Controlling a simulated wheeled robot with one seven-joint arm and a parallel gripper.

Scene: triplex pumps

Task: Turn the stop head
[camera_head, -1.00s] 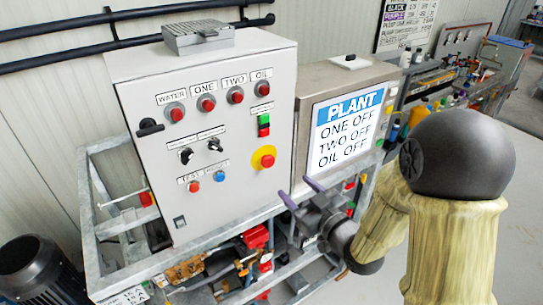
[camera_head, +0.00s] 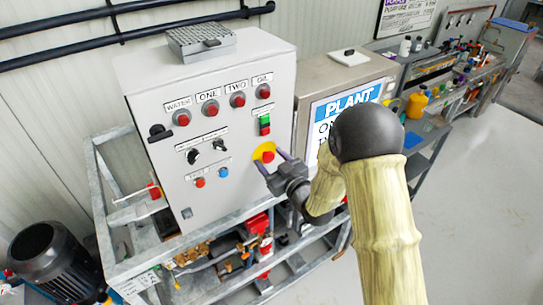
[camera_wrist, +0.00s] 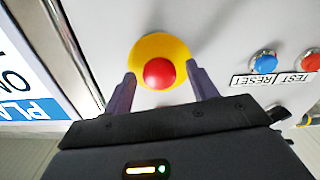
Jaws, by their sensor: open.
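The stop head is a red mushroom button (camera_head: 268,157) on a round yellow plate (camera_head: 258,153), low on the right of the grey control panel (camera_head: 215,190). In the wrist view my gripper (camera_wrist: 159,82) is open, with fingers left and right of the head and a gap on both sides. Fingertip depth against the plate is unclear.
Blue reset (camera_wrist: 264,63) and red test (camera_wrist: 310,62) buttons are beside the stop head. A green-and-red switch (camera_head: 264,125) is just above it. The plant sign (camera_head: 345,105) stands right of the panel. Pipework and a frame (camera_head: 210,255) lie below.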

